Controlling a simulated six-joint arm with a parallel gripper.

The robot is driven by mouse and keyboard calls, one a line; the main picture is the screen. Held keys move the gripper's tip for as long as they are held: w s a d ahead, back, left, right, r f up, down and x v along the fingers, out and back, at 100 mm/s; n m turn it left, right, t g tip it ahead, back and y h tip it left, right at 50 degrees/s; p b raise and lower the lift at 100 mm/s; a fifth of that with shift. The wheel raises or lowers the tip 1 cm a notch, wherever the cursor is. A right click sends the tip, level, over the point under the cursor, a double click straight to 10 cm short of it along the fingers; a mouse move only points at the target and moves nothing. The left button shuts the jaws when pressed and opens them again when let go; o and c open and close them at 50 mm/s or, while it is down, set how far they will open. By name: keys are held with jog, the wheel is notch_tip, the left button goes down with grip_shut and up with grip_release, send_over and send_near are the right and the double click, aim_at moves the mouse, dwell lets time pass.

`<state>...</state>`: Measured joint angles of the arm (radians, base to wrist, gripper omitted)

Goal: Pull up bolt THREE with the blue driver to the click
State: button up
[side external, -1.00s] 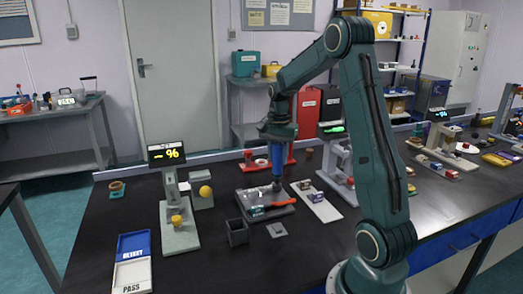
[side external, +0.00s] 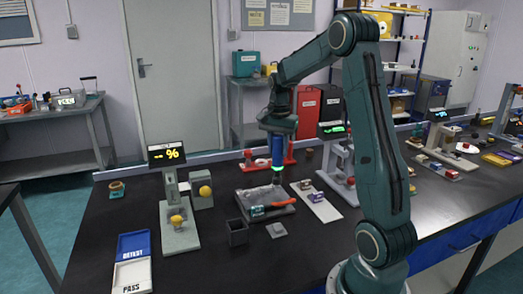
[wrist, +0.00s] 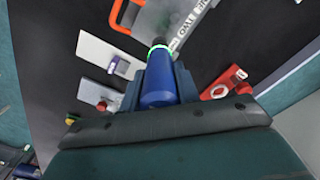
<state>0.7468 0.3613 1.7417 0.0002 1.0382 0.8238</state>
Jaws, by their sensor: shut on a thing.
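My gripper (side external: 279,127) is shut on the blue driver (side external: 277,150) and holds it upright, tip down. In the wrist view the driver (wrist: 158,85) sits between the two fingers of my gripper (wrist: 158,78). A green ring (side external: 277,168) glows at the driver's lower end and also shows in the wrist view (wrist: 158,48). Bolt THREE cannot be made out; whether the tip touches anything is unclear.
A white board (side external: 326,210) with small samples lies right of the plate. A dark open box (side external: 237,233) and a grey square (side external: 276,230) are in front. A gauge stand (side external: 179,235) stands left. A red stand (side external: 291,153) is behind.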

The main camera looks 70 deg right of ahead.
jog(key=shift+r, duration=1.2)
jog(key=shift+w+a, duration=0.1)
